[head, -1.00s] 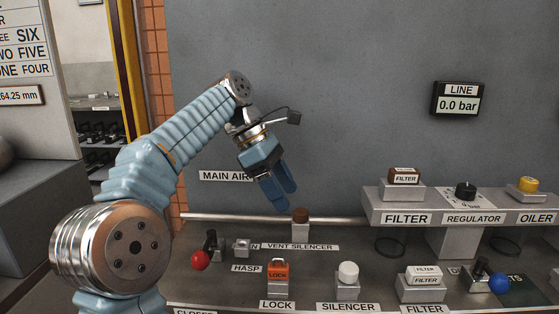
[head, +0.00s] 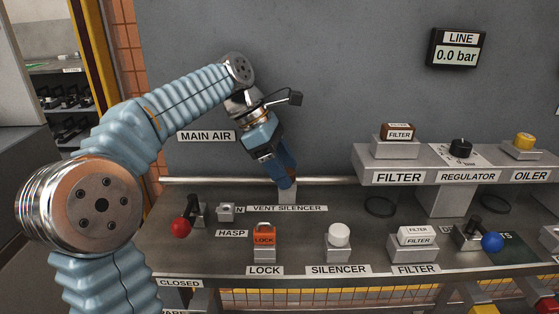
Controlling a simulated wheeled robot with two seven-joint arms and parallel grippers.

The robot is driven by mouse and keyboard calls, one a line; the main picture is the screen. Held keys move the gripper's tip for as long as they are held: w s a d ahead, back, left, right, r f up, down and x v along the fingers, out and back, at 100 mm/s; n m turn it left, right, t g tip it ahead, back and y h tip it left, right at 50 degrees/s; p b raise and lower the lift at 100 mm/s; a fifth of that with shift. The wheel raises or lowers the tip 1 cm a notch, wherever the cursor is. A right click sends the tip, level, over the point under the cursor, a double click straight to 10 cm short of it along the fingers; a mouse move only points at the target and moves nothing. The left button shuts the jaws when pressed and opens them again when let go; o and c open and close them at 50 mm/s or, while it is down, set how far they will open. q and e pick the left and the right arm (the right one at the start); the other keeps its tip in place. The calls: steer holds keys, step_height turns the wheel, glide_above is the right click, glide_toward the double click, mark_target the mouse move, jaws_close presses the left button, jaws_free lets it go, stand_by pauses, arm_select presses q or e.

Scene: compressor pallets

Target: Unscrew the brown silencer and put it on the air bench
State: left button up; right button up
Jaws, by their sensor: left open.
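My left gripper (head: 286,182) is open, with its blue fingers pointing down at the top of the grey vent silencer post (head: 288,197). The brown silencer on that post is hidden by the fingers. I cannot tell whether they are around it or in front of it. The air bench (head: 205,262) is the grey metal surface running across the view. A white silencer (head: 338,235) stands on a block above the SILENCER label (head: 338,270). My right gripper is not in view.
A red lever knob (head: 181,228), a hasp (head: 227,212) and an orange lock (head: 264,235) stand on the left of the bench. A white filter (head: 418,236) and a blue lever knob (head: 492,242) stand to the right. A raised shelf holds a brown filter (head: 398,132). The line gauge (head: 456,48) reads 0.0 bar.

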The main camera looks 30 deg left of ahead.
arm_select(q)
steer(key=c, duration=0.9)
steer(key=o, duration=0.9)
steer(key=shift+r, duration=0.1)
